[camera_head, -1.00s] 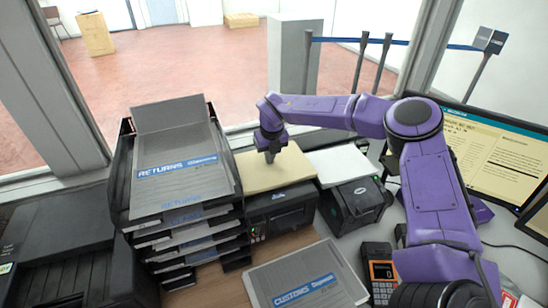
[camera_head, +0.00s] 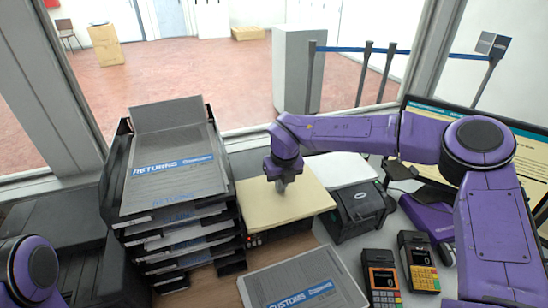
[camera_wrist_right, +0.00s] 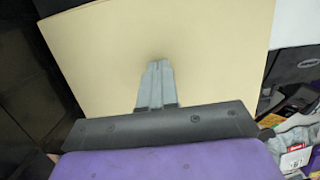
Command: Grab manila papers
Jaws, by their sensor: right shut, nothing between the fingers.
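The manila papers (camera_head: 290,208) lie as a flat cream stack on top of the black printer (camera_head: 270,242), and they overhang its front edge. My right gripper (camera_head: 281,185) points down at the top of the stack, near its back half. In the right wrist view its closed grey fingers (camera_wrist_right: 157,72) are over the manila sheet (camera_wrist_right: 215,50), with nothing held between them. The tips appear to touch the top sheet. My left gripper is out of view; only a purple part of my left arm shows at the lower left.
A black tray rack (camera_head: 118,185) with grey "Returns" papers (camera_head: 180,175) stands close left of the stack. A black label printer (camera_head: 358,210) is on the right. A "Customs" sheet (camera_head: 300,285) and two card terminals (camera_head: 381,280) (camera_head: 419,262) lie in front.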

